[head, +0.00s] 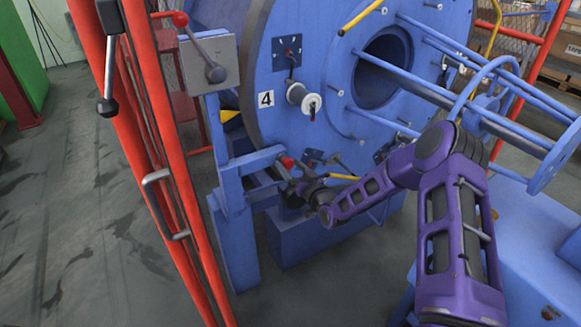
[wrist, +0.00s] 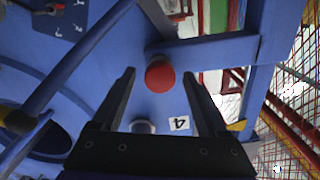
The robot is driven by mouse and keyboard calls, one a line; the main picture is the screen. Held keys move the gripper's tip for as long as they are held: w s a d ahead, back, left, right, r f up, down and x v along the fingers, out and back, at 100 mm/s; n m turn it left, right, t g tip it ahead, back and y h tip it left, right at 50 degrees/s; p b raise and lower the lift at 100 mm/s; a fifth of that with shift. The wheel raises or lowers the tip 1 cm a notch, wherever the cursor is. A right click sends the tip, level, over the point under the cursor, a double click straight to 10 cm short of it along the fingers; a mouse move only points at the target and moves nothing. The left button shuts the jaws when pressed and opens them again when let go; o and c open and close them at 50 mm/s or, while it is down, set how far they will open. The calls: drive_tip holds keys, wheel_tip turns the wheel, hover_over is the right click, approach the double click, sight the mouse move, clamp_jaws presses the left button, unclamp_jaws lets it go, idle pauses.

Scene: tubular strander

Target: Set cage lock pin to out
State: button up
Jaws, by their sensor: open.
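The cage lock pin appears as a red round knob (head: 287,162) at the end of a blue bracket arm, in front of the big blue disc. In the wrist view the red knob (wrist: 160,74) is centred between the tips of my two dark fingers, with a visible gap on both sides. My gripper (head: 290,182) is open and sits just below and beside the knob in the head view. Whether the knob lies within the fingers' depth or just beyond the tips I cannot tell. The pin's shaft is hidden behind the knob.
The blue bracket frame (head: 235,235) stands left of my gripper. A white spool (head: 305,98) sits on the blue disc (head: 335,60) beside a "4" label (head: 265,99). Red guard posts (head: 160,170) with a handle stand left. A lever box (head: 208,65) is above.

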clamp_jaws()
idle(1.4)
